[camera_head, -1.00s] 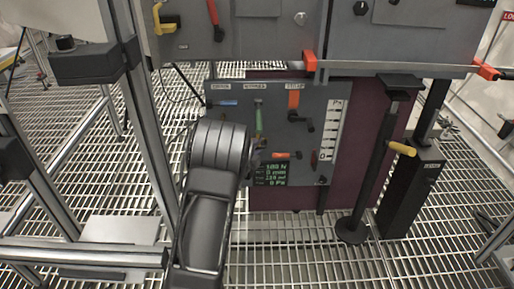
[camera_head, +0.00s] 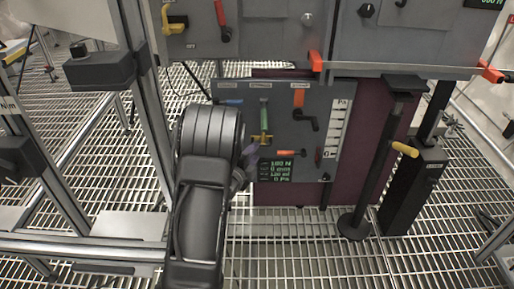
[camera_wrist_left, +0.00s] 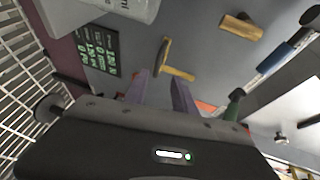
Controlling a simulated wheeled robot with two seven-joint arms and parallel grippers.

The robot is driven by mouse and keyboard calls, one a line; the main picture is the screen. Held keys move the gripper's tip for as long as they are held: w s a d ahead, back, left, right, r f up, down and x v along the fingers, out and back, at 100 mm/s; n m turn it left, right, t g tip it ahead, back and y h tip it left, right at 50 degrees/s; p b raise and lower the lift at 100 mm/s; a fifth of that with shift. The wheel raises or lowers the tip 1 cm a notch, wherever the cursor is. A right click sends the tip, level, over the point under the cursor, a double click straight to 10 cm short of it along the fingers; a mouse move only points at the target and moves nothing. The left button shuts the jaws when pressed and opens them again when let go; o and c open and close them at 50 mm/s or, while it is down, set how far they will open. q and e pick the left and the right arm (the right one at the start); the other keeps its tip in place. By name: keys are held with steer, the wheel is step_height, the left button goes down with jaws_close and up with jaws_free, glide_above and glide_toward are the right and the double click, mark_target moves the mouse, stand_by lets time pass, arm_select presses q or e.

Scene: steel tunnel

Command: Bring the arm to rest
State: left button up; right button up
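My left arm reaches up from the bottom of the head view to the left side of a grey control panel (camera_head: 232,178). My left gripper (camera_head: 249,152) is mostly hidden behind its own wrist, beside the panel's lower left. In the left wrist view, its two purple fingers (camera_wrist_left: 160,80) stand apart with nothing held between them. A yellow T-shaped handle (camera_head: 262,139) is on the panel near the gripper; it also shows just beyond the fingertips in the left wrist view (camera_wrist_left: 178,73). My right gripper is not in view.
The panel has a green handle (camera_head: 264,115), an orange-and-black lever (camera_head: 300,101), an orange handle (camera_head: 288,153) and a lit display (camera_head: 276,169). A metal frame post (camera_head: 143,100) stands close left of my arm. A black stand (camera_head: 372,175) is at right. Grated floor lies below.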

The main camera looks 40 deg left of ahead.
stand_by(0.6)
